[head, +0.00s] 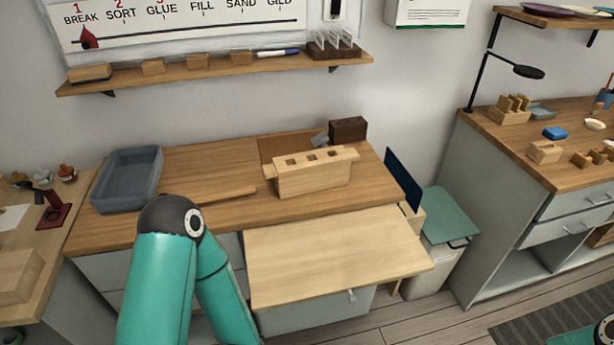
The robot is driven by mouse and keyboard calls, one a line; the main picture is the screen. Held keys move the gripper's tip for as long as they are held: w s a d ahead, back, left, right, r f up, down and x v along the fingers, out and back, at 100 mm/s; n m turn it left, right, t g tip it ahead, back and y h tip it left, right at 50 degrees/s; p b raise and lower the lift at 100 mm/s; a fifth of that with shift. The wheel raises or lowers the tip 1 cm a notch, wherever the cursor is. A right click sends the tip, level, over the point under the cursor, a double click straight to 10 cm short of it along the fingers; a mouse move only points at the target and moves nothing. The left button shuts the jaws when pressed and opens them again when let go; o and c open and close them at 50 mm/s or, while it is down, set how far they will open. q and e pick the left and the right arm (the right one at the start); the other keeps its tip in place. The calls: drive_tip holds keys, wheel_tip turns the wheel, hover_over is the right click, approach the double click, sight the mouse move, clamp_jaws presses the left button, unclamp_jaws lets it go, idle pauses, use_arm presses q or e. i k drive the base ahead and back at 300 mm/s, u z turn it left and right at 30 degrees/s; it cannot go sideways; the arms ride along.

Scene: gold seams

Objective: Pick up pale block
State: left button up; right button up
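Several pale wooden pieces could be the pale block, and I cannot tell which one is meant. A small pale block (544,152) sits near the front edge of the right bench. A larger pale piece (20,276) lies at the lower left on the left table. A long pale wooden holder with square holes (312,172) stands on the middle bench. My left arm rises from the bottom of the head view, and its forearm bends back down out of the frame. Neither gripper shows.
A grey-blue tray (128,180) is on the middle bench's left, with a dark brown block (347,130) at the back. A pale pull-out board (335,258) juts forward. A wall shelf (215,73) holds small wooden blocks. A bin (445,265) stands between the benches.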

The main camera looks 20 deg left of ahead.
sight(294, 175)
drive_tip(key=z, duration=0.1)
drive_tip(key=i, duration=0.2)
drive_tip(key=u, duration=2.75)
drive_tip(key=k, duration=1.65)
drive_tip(key=z, duration=0.65)
drive_tip(key=i, duration=1)
